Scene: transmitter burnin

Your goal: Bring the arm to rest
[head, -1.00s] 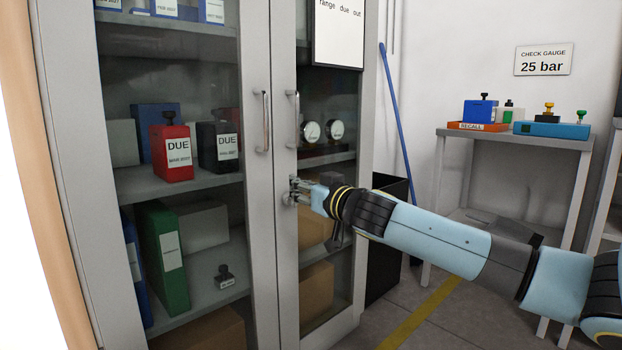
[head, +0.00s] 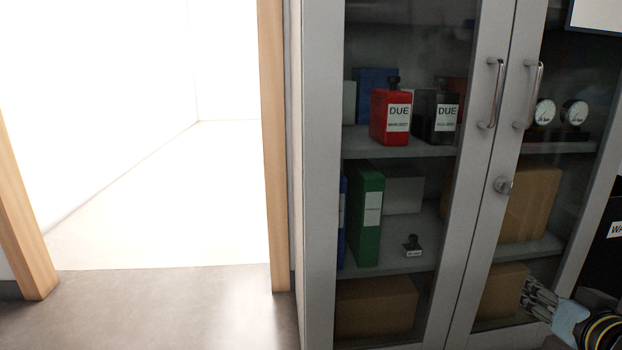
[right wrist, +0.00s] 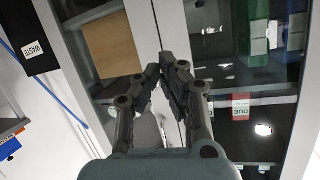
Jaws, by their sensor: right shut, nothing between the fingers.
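My right gripper (head: 528,290) is shut and empty at the lower right of the head view, in front of the lower part of the cabinet's right door. Its closed fingers (right wrist: 164,78) also show in the middle of the right wrist view, pointing at the cabinet front. The grey glass-doored cabinet (head: 318,200) has both doors closed. A round lock knob (head: 503,185) sits on the door edge below the two handles, apart from the gripper. My left gripper is in neither view.
A bright open doorway (head: 160,190) with a wooden frame (head: 273,150) lies left of the cabinet, with clear grey floor (head: 160,310) in front. A black bin labelled WASTE (right wrist: 35,50) and a blue pole (right wrist: 50,90) stand beside the cabinet.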

